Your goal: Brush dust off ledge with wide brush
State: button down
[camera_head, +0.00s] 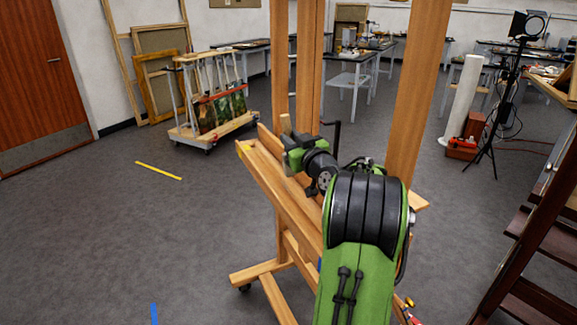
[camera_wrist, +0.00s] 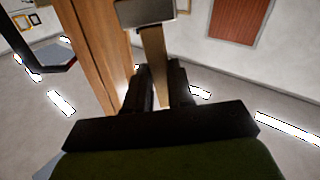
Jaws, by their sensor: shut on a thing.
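The wooden easel's ledge (camera_head: 283,205) runs diagonally through the middle of the head view. My gripper (camera_head: 288,150) is over or beside the ledge's upper part; I cannot tell whether the brush touches it. The brush's pale wooden handle (camera_head: 286,124) sticks up past the gripper. In the wrist view my gripper (camera_wrist: 160,88) is shut on the brush, with the wooden handle (camera_wrist: 154,62) between its dark fingers. A wide grey metal band (camera_wrist: 145,12) shows at the top edge. The bristles are out of view there. I cannot make out dust on the ledge.
The easel's uprights (camera_head: 418,90) rise close behind my arm. A wooden stepladder (camera_head: 535,225) stands at the right. A rack cart (camera_head: 212,110) with pictures stands at the back left. A light stand (camera_head: 497,110) is at the back right.

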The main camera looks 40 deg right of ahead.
notch_tip(320, 180, down, 8)
jog(key=d+b, duration=0.1)
jog(key=b, duration=0.3)
jog(key=shift+s+d, duration=0.2)
jog(key=shift+s, duration=0.2)
jog(key=shift+f+b, duration=0.3)
jog(key=shift+f, duration=0.2)
dwell(0.7)
jog(key=shift+p+x, duration=1.75)
jog(key=shift+x, duration=3.95)
jog(key=shift+w+a+b+v, duration=0.1)
jog(key=shift+a+b+v, duration=0.15)
jog(key=shift+b+v, duration=0.75)
jog(key=shift+w+a+b+v, duration=0.1)
jog(key=shift+a+b+v, duration=0.3)
jog(key=shift+v, duration=1.15)
jog(key=shift+w+a+b+v, duration=0.1)
jog(key=shift+b+v, duration=0.75)
jog(key=shift+v, duration=0.4)
jog(key=v, duration=0.4)
